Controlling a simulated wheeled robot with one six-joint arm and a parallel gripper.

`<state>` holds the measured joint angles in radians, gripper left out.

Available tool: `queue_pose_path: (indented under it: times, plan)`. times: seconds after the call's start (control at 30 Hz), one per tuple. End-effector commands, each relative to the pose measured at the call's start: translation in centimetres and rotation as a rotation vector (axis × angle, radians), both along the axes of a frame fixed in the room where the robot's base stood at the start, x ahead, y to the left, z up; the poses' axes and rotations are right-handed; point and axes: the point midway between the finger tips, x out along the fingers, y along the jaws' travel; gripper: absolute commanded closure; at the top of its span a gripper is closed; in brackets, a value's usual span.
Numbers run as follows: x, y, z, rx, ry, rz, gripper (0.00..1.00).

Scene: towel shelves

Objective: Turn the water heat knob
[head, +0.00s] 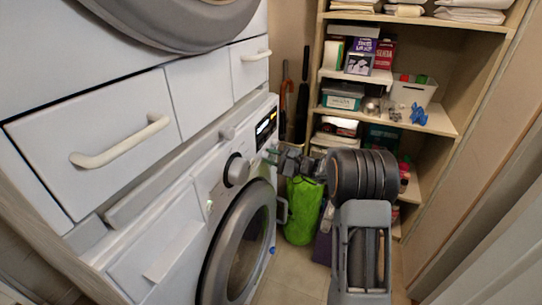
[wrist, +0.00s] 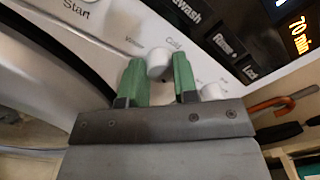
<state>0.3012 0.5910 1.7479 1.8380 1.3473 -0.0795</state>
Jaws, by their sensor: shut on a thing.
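The washing machine (head: 190,215) has a large round dial (head: 237,170) and a lit display (head: 266,126) on its front panel. In the wrist view, a small white knob (wrist: 158,62) sits on the panel below the word "Cold", with another faint label to its left. My gripper (wrist: 160,75) has its two green fingers on either side of this knob and is shut on it. In the head view, my gripper (head: 272,154) reaches the panel from the right, just below the display; the small knob is hard to make out there.
A second small white knob (wrist: 212,92) sits just right of my right finger. The round door (head: 240,245) is below the panel. Shelves (head: 435,120) with boxes stand at the right, and a green bag (head: 303,210) stands on the floor behind my arm.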

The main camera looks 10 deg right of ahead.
Motion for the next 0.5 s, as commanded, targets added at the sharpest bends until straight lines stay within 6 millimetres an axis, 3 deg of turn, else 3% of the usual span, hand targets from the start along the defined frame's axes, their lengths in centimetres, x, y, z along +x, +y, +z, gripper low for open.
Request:
queue_pose_path:
  times: [0.47,0.5]
  plan:
    - [-0.05,0.03,-0.17,0.007,0.013,0.001,0.96]
    - [-0.05,0.03,-0.17,0.007,0.013,0.001,0.71]
